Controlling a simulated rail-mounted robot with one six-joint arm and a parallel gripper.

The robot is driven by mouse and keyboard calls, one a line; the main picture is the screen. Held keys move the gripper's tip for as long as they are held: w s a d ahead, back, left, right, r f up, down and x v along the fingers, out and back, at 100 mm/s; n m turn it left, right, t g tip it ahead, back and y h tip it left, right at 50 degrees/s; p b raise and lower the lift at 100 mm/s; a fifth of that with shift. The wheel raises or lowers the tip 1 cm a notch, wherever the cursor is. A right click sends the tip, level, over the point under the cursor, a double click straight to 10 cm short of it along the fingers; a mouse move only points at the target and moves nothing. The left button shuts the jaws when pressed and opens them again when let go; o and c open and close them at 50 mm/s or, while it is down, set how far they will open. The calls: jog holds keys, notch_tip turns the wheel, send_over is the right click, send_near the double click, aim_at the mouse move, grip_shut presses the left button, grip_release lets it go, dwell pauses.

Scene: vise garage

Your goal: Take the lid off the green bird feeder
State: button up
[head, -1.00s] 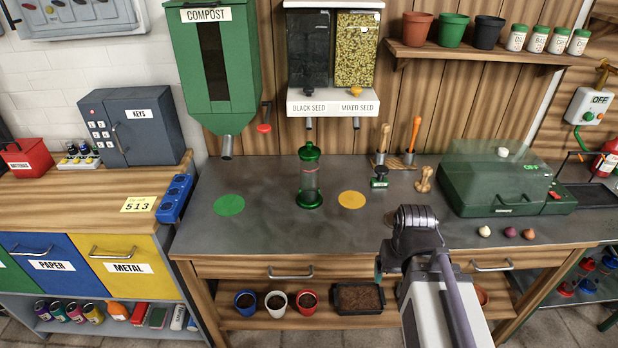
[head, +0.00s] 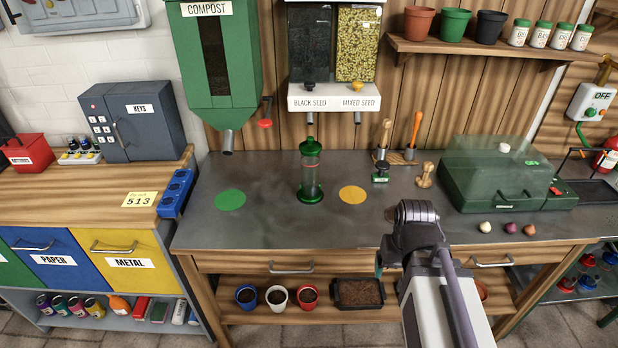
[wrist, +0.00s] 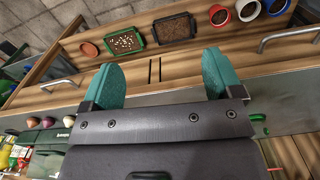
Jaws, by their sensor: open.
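The green bird feeder (head: 311,173) stands upright on the grey worktop between a green disc and a yellow disc in the head view. It has a clear tube, a green base and a green lid (head: 310,147) seated on top. In the wrist view my gripper (wrist: 163,75) has its two teal fingers spread wide, with nothing between them. It points at the bench front and lower shelf, away from the feeder. In the head view my arm stands at the bench's front edge, right of the feeder, and its fingers are mostly hidden.
The seed dispenser (head: 333,97) hangs above and behind the feeder. The compost hopper (head: 215,70) is at its upper left. The green disc (head: 230,200) and yellow disc (head: 352,197) lie flat. Hand tools and a green case (head: 500,180) stand right. The worktop before the feeder is clear.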

jog(key=shift+o, duration=1.1)
